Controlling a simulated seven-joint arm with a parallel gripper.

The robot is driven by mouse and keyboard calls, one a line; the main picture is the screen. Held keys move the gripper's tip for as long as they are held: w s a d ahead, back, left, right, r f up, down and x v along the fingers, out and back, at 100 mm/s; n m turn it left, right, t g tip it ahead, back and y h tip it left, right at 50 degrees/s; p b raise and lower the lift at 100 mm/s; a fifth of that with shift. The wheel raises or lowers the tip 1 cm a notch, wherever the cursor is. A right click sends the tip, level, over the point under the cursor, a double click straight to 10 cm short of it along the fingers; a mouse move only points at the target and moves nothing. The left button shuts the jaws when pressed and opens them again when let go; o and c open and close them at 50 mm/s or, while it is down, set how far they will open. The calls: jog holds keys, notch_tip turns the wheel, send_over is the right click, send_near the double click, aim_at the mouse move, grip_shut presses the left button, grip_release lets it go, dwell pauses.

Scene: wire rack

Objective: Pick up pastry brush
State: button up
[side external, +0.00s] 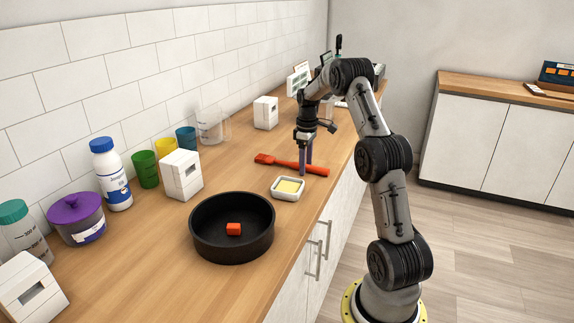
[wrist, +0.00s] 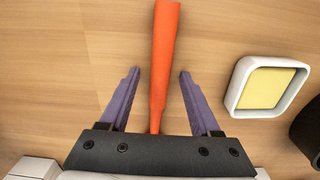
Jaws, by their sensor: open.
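The orange-red pastry brush (side external: 285,165) lies flat on the wooden counter in the side view, its wide end to the left and its handle to the right. My gripper (side external: 306,173) points down over the handle part. In the wrist view the orange handle (wrist: 166,50) runs between the two purple fingers of my gripper (wrist: 158,75). The fingers are open, with a gap on each side of the handle. The wide end of the brush is out of the wrist view.
A small white dish with yellow contents (side external: 288,188) sits close to the brush; it also shows in the wrist view (wrist: 267,87). A black round pan (side external: 232,250) holds a red cube (side external: 233,229). White blocks, cups and bottles line the wall.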

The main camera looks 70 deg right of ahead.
grip_shut()
jog(key=shift+r, duration=0.1)
dwell(0.4)
